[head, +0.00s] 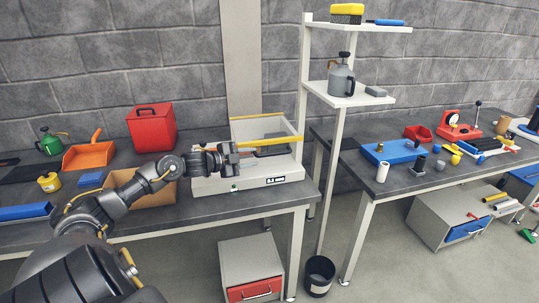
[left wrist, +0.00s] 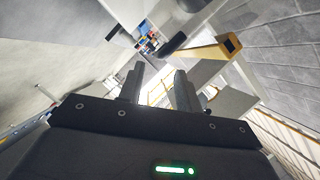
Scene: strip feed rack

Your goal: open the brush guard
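The white machine (head: 250,180) stands on the left bench. A pale panel with a yellow top edge (head: 258,128) rises at its back. A yellow bar (head: 275,141) runs across above its body; I cannot tell for sure which part is the brush guard. My left gripper (head: 233,155) is over the machine's left half, close to the bar and partly covering the machine. In the left wrist view its two fingers (left wrist: 160,85) are apart with nothing between them. A yellow bar with a dark end (left wrist: 205,52) shows beyond the fingertips there. My right gripper is not in view.
An orange dustpan (head: 88,156), a red container (head: 152,127) and a cardboard box (head: 155,193) are on the bench left of the machine. A white shelf post (head: 303,90) stands just right of it. A second bench (head: 430,180) holds tools.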

